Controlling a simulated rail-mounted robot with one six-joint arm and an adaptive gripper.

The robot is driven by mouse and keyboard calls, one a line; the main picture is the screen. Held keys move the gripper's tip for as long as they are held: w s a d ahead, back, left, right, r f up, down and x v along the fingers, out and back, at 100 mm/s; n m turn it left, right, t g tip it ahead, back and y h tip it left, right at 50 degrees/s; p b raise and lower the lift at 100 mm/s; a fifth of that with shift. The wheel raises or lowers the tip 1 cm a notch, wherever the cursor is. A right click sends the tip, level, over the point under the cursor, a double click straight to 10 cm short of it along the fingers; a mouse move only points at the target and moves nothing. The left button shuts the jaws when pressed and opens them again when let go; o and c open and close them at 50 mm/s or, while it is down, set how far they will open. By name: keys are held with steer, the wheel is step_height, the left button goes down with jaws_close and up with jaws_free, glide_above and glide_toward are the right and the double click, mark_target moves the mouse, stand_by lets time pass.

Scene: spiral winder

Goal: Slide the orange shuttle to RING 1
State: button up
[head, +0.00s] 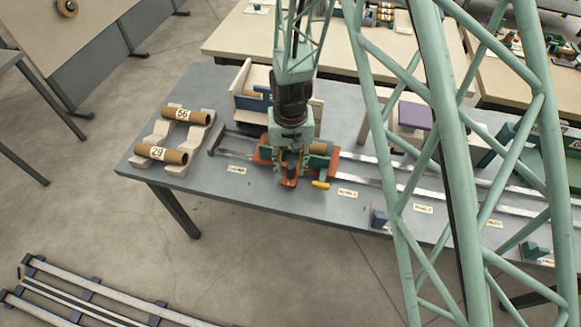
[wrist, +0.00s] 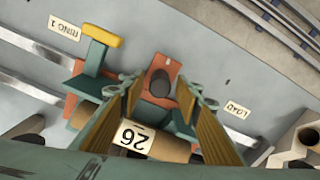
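The orange shuttle (head: 262,155) sits on the metal rails, between the LOAD label (head: 237,169) and the RING 1 label (head: 347,192). It carries a brown tube marked 26 (wrist: 150,140). A yellow-tipped green lever (wrist: 103,35) sticks out on the shuttle's RING 1 side. My gripper (head: 290,160) is over the shuttle and hides its middle in the head view. In the wrist view my gripper's fingers (wrist: 160,95) are spread apart, with the shuttle's orange upright with a dark round hole (wrist: 160,80) showing between and just beyond the tips. I see no clear contact.
Tubes marked 56 (head: 182,115) and 29 (head: 160,153) rest on wooden cradles at the table's left end. A wooden box (head: 245,85) stands behind the shuttle. The rails (head: 360,180) run right along the grey table, past more labels and partly behind my green lattice structure.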

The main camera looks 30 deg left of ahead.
steer(key=shift+c, duration=0.7)
jaws_close()
steer(key=shift+d, duration=0.15)
